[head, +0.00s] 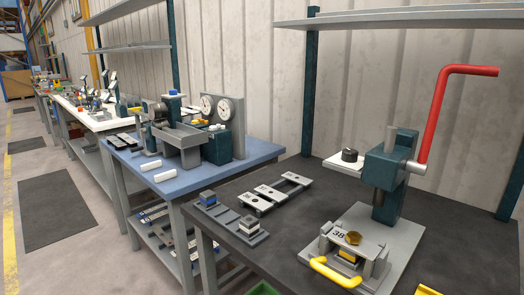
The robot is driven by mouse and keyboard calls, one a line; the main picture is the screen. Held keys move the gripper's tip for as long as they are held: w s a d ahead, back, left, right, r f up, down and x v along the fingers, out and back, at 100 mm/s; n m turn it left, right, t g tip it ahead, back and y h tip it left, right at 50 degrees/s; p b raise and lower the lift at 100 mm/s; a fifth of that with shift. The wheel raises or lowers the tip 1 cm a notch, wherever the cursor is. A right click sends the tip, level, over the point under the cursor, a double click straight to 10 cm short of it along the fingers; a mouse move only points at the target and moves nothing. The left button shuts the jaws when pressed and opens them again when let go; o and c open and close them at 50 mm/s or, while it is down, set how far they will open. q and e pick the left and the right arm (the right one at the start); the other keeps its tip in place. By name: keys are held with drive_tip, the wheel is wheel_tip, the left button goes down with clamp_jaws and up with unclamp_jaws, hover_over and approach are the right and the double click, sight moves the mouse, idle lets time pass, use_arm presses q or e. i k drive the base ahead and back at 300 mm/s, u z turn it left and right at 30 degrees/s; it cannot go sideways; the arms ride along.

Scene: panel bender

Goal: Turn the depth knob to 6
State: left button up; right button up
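The bender (388,168) is a teal upright press on the dark table at the right. A white plate sticks out from its left side, and a small black knob (349,155) sits on top of it. I take this to be the depth knob. Any scale or pointer on it is too small to read. A red crank handle (440,110) rises on the bender's right side. Neither of my grippers is in view.
On the bender's base are a plate marked 38 (340,235), a brass hex piece (354,238) and a yellow handle (334,273). Grey slotted plates (275,194) and small blocks lie to the left. The air left of the knob is clear.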

sight(349, 155)
drive_tip(key=z, duration=0.2)
drive_tip(key=k, duration=1.05)
drive_tip(key=u, duration=0.25)
